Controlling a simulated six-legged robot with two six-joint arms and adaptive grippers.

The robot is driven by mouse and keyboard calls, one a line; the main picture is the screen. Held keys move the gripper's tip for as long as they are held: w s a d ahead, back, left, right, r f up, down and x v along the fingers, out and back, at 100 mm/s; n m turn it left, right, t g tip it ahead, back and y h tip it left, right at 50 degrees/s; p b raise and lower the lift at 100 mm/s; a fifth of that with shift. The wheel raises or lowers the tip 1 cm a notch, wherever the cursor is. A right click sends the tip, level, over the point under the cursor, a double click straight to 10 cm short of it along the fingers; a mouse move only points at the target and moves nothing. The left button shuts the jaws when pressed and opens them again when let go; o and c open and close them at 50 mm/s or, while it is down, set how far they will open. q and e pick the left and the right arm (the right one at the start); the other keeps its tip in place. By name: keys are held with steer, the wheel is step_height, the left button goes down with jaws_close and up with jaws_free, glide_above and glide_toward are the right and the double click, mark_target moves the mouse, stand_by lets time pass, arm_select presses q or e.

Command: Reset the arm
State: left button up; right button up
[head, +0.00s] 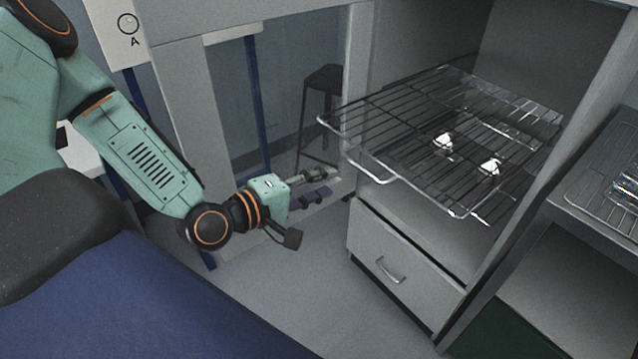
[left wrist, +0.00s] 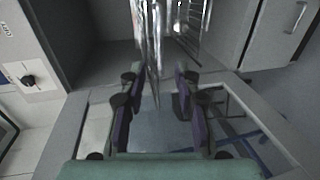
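My left arm comes in from the left in the head view, bent at the elbow. Its gripper (head: 318,186) hangs in free air to the left of the shelf unit, lower than the wire rack. In the left wrist view the two purple-padded fingers of the left gripper (left wrist: 157,112) stand apart with nothing between them. The fingers touch nothing that I can make out. My right gripper shows in neither view.
A wire rack (head: 395,113) juts out of the grey cabinet, with shiny metal parts (head: 489,166) on it. Below is a drawer (head: 405,262) with a handle. A second rack (head: 600,190) stands at right. A dark stool (head: 322,80) is behind. The floor before the drawer is clear.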

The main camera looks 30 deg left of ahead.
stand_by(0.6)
arm_select(q)
steer(key=s+d+f+m+g+y+b, duration=0.1)
steer(key=s+f+m+g, duration=0.35)
steer(key=f, duration=0.25)
steer(key=s+d+f+m+g+y, duration=0.1)
steer(key=s+f+m+g+y, duration=0.15)
steer(key=s+f+g, duration=0.4)
steer(key=s+f+m+g+y+b, duration=0.1)
steer(key=s+f+m, duration=0.2)
steer(key=s+f, duration=0.2)
steer(key=s+d+f+m+g+y+b, duration=0.1)
steer(key=s+f+m+g+b, duration=0.1)
steer(key=s+f, duration=0.4)
steer(key=s+m, duration=0.1)
steer(key=s, duration=0.3)
steer(key=shift+s+d+f+m+g, duration=0.2)
steer(key=shift+s+d+m+g, duration=0.05)
steer(key=shift+s+m+g, duration=0.1)
